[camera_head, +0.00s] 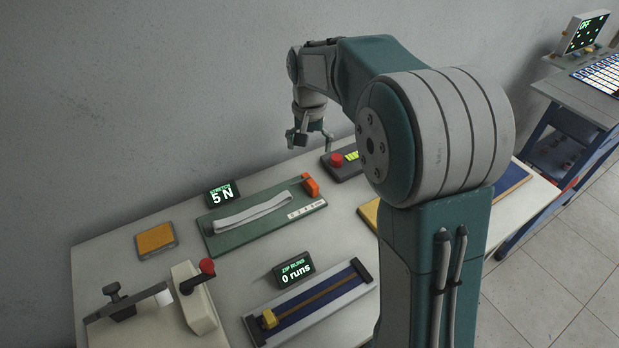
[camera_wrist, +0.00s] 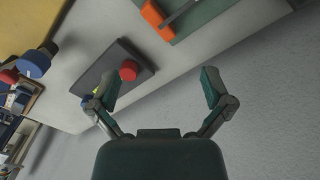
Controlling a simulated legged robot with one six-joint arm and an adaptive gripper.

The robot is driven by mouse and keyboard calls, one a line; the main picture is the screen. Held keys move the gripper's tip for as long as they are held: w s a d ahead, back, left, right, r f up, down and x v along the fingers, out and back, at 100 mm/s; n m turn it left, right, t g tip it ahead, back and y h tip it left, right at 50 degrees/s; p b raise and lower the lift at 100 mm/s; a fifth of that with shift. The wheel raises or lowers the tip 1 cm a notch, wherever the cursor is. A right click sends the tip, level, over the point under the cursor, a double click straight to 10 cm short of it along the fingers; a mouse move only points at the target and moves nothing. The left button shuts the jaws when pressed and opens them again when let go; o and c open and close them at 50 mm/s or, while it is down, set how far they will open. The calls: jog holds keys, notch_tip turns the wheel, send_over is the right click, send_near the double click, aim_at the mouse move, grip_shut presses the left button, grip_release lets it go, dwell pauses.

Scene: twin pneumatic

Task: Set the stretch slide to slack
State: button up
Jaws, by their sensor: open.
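The stretch slide is a green board (camera_head: 228,241) with a pale elastic band (camera_head: 252,213) lying along it and an orange block (camera_head: 310,185) at its right end. A small display (camera_head: 221,194) behind it reads "STRETCH 5 N". In the wrist view the orange block (camera_wrist: 153,13) and part of the green board (camera_wrist: 205,12) show at the top edge. My gripper (camera_head: 310,144) is open and empty, above the back of the table, behind and above the orange block. Its two fingers also show apart in the wrist view (camera_wrist: 160,90).
A dark box with a red button (camera_head: 337,159) stands right of the board; the button also shows in the wrist view (camera_wrist: 129,70). In front are a zip track (camera_head: 315,303), its "0 runs" display (camera_head: 294,270) and a red-knobbed lever (camera_head: 207,266). An orange pad (camera_head: 156,240) lies left. The wall is close behind.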

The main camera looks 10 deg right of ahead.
aim_at(309, 180)
notch_tip(309, 180, down, 12)
jog(key=m, duration=1)
jog(key=shift+r+m, duration=0.2)
jog(key=shift+m, duration=0.1)
jog(key=c, duration=1.1)
